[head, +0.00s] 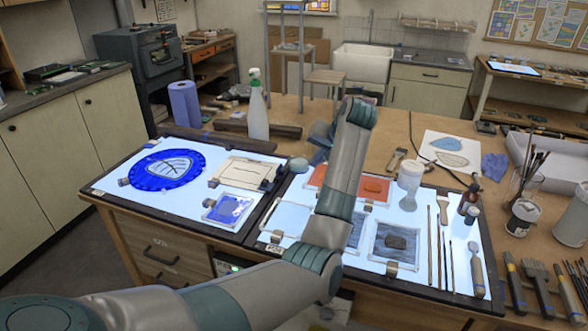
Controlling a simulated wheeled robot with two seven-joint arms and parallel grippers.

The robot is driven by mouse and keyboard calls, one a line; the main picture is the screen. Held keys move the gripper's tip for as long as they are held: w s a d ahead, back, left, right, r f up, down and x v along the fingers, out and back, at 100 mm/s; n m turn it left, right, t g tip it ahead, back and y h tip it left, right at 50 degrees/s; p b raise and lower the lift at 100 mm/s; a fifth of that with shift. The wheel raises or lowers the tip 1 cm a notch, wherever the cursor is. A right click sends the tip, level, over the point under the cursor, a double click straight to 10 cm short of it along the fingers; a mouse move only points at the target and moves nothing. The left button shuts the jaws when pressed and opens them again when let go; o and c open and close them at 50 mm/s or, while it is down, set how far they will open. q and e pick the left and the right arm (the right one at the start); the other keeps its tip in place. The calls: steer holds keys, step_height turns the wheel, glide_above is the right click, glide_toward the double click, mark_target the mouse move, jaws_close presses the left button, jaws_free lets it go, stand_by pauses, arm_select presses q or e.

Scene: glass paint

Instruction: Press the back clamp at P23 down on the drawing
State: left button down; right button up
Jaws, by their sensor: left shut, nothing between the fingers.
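A cream sheet with a dark line drawing (238,171) lies on the left light panel (110,184). A small brown clamp (214,183) sits at its left edge. I cannot make out a clamp at its back edge, and no P23 label is readable. My left arm rises across the right panel and bends down at the wrist. My left gripper (268,183) is shut, small and dark at the drawing's right edge. Whether it touches the drawing or hovers above it I cannot tell. My right gripper is out of view.
A blue leaf-pattern glass disc (167,169) and a blue glass piece (229,209) lie near the drawing. A spray bottle (258,112) and a blue roll (185,106) stand behind.

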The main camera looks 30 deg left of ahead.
mark_target(282, 172)
arm_select(q)
steer(key=shift+a+f, duration=0.15)
steer(key=p+x, duration=0.3)
steer(key=x, duration=0.6)
steer(key=shift+a+f+p, duration=0.1)
steer(key=shift+a+p, duration=0.05)
steer(key=shift+p, duration=0.2)
steer(key=a, duration=0.1)
steer(key=a+p, duration=0.2)
steer(key=shift+s, duration=0.25)
steer(key=shift+s+a+f, duration=0.15)
steer(key=shift+a, duration=0.25)
steer(key=shift+f, duration=0.1)
